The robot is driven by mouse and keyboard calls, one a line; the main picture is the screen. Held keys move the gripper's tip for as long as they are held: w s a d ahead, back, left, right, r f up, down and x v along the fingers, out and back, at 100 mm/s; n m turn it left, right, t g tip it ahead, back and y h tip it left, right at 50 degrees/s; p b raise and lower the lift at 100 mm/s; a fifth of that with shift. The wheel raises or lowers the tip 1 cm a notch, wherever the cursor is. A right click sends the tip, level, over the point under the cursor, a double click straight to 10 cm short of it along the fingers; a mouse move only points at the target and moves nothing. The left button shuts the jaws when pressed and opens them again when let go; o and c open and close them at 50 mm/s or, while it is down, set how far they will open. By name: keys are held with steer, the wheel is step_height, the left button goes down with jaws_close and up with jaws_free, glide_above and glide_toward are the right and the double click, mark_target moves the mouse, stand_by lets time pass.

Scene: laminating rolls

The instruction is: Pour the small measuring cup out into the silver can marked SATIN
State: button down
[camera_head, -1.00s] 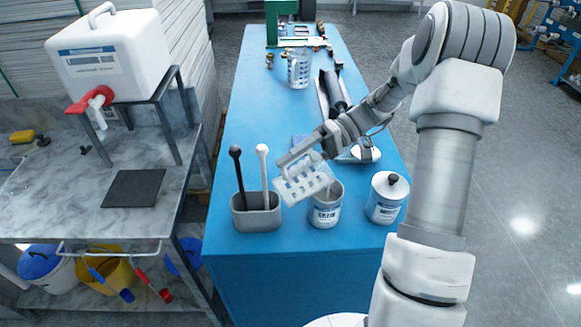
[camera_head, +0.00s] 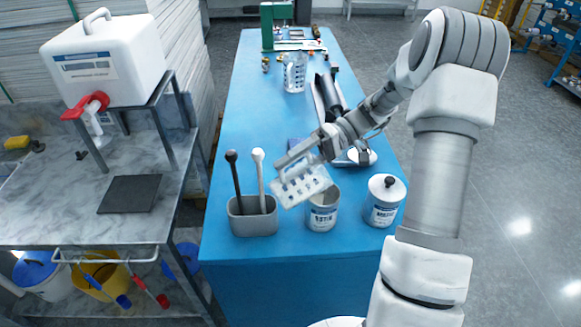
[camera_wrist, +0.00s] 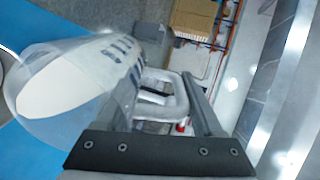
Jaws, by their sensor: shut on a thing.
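The small measuring cup (camera_head: 302,187) is clear with printed marks and hangs tilted in the head view, between the grey caddy and an open silver can (camera_head: 322,216). Its lower edge is left of the can's mouth. The can's label is too small to read surely. My gripper (camera_head: 297,153) is shut on the cup's handle, above the cup. In the wrist view the cup (camera_wrist: 118,62) lies on its side at the left, with a pale white mass inside, and its handle (camera_wrist: 165,98) is by a dark finger. No stream shows.
A lidded silver can (camera_head: 384,205) stands right of the open can. The grey caddy (camera_head: 253,222) holds a dark and a white stirrer. A larger measuring jug (camera_head: 295,72) stands farther back on the blue table (camera_head: 240,110). A white canister with a red tap (camera_head: 105,58) is at left.

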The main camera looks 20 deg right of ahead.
mark_target(312, 157)
stand_by(0.3)
steer(key=shift+w+d+r+y, duration=0.2)
steer(key=shift+d+r+y, duration=0.55)
steer(key=shift+y, duration=0.15)
steer(key=shift+g, duration=0.3)
stand_by(0.6)
steer(key=shift+w+d+r+y+p, duration=0.25)
steer(key=shift+d+r+y, duration=0.3)
steer(key=shift+d+y, duration=0.3)
steer(key=shift+s, duration=0.1)
steer(key=shift+d, duration=0.1)
stand_by(0.7)
steer(key=shift+w+d+r+g+y, duration=0.15)
steer(key=shift+d+r+g+y, duration=0.1)
steer(key=shift+d+y, duration=0.2)
steer(key=shift+w+d+r+g+y, duration=0.1)
steer(key=shift+d+r+g+y, duration=0.1)
steer(key=shift+d+y, duration=0.2)
stand_by(0.9)
